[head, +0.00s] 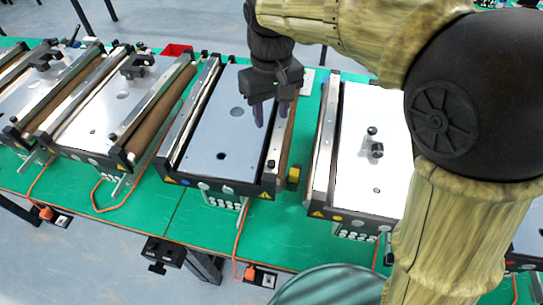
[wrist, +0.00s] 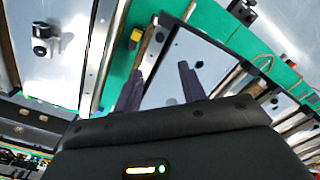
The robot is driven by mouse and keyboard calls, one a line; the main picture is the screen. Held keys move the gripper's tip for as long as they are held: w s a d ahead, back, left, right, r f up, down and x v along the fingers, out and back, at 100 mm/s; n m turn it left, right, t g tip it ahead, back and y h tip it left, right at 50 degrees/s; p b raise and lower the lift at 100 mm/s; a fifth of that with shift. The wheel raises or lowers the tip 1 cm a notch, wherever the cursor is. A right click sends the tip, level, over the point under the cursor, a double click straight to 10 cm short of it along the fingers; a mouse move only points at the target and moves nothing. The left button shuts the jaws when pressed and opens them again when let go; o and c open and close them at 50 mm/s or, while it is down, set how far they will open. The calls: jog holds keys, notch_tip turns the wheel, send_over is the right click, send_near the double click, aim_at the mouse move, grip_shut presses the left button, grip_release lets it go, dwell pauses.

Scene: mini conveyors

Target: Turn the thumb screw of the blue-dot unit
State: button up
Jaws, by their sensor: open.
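The blue-dot unit (head: 205,145) is the conveyor in the middle of the head view, with a grey top plate and a small blue dot on its black front end. A small black knob (head: 271,163) sits at the front of its right rail. I cannot tell for sure which part is the thumb screw. My gripper (head: 270,113) is open and empty, pointing down above the unit's right side; its two dark fingers stand apart in the wrist view (wrist: 160,70).
More conveyors (head: 110,105) stand to the left. The green table (head: 200,220) is clear in front, apart from orange cables (head: 239,235). A red bin (head: 176,50) is behind.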

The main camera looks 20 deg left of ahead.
aim_at(271, 162)
notch_tip(271, 162, down, 16)
jog(key=shift+f+p, duration=0.1)
jog(key=shift+p, duration=1)
grip_shut()
